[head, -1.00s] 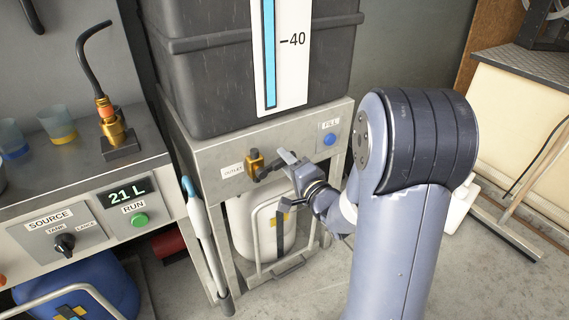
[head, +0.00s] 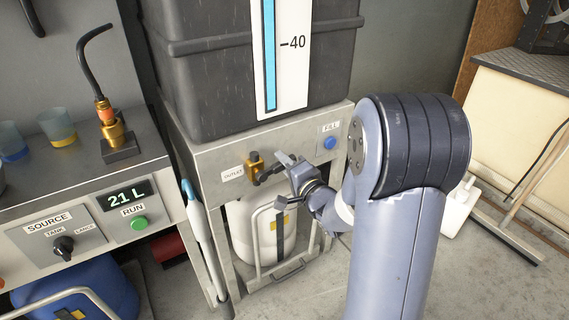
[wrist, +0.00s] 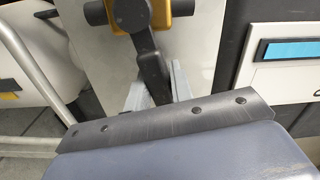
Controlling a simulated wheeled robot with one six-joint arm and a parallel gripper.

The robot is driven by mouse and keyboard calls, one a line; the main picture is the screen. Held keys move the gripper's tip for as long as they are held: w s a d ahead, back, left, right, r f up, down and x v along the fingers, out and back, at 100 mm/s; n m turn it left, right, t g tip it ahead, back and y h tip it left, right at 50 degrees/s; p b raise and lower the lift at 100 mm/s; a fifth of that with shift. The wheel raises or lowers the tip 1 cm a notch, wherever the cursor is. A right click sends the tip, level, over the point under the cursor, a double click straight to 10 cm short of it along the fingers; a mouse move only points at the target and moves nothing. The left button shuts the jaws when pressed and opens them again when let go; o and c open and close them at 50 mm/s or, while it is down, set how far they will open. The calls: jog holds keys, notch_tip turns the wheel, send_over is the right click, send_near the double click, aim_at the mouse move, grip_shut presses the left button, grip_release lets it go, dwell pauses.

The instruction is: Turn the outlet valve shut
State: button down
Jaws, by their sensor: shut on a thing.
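The outlet valve has a brass body (head: 254,162) on the front panel, beside the OUTLET label (head: 233,175). Its dark lever handle (head: 268,174) points right from the body, toward my gripper (head: 283,169). In the wrist view the brass body (wrist: 178,8) is at the top and the dark lever (wrist: 152,72) runs down between the pale fingers of my gripper (wrist: 152,92). The gripper is shut on the lever. The lever's far end is hidden behind my wrist plate.
The dark tank (head: 215,95) with its level gauge (head: 285,60) stands above the panel. A blue FILL button (head: 330,143) is to the right. A white canister (head: 243,235) and a metal frame are below. A white-blue wand (head: 203,235) leans at the left.

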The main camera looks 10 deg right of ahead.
dwell(0.3)
jog(key=shift+d+f+m+p, duration=0.1)
jog(key=shift+f+m+p, duration=0.6)
jog(key=shift+m, duration=0.6)
jog(key=shift+f, duration=0.1)
jog(key=c, duration=1.2)
grip_release()
jog(key=shift+c, duration=0.2)
jog(key=p+v, duration=0.1)
jog(key=v, duration=0.9)
jog(key=shift+s+p, duration=0.4)
jog(key=shift+w, duration=0.1)
